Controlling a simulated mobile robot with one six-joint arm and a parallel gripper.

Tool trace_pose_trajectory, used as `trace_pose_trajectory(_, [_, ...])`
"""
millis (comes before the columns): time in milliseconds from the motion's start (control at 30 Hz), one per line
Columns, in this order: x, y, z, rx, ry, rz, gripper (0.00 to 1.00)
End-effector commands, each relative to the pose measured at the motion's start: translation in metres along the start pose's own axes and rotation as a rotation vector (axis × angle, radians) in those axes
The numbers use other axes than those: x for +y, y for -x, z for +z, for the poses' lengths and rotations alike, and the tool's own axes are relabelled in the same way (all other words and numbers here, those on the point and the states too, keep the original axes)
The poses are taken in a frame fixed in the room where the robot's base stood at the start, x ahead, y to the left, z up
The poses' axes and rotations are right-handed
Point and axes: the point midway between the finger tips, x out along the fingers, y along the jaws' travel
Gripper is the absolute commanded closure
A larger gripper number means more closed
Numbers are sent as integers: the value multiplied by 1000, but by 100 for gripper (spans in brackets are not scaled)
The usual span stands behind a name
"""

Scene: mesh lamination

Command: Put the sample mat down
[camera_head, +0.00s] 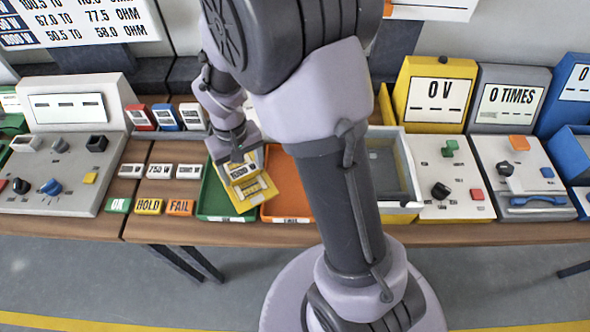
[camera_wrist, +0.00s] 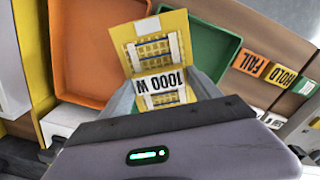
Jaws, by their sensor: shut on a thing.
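The sample mat (camera_head: 252,190) is a yellow piece with grid patches and a white label; it also shows in the wrist view (camera_wrist: 127,38), where the label reads 1000 W. My gripper (camera_head: 238,158) is shut on the mat near its label end. In the head view the mat overlaps the green tray (camera_head: 212,200), with its right edge by the orange tray (camera_head: 288,185). In the wrist view it lies across the border between the orange tray (camera_wrist: 85,60) and the green tray (camera_wrist: 210,45). I cannot tell whether it touches either tray.
OK, HOLD (camera_head: 149,206) and FAIL (camera_head: 180,207) tags lie left of the trays. A grey console (camera_head: 65,180) stands at far left. A yellow-edged grey bin (camera_head: 405,170) and the 0 V tester (camera_head: 440,95) stand right of my arm.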

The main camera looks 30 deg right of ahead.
Motion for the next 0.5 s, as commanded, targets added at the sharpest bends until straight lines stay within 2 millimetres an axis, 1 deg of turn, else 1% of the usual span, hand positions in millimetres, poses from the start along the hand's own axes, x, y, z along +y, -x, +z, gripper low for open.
trace_pose_trajectory(167, [-15, 2, 8, 1, -149, 0, 75])
trace_pose_trajectory(400, [-37, 6, 21, 0, -415, 0, 75])
trace_pose_trajectory(500, [-43, 6, 26, 0, -505, 0, 75])
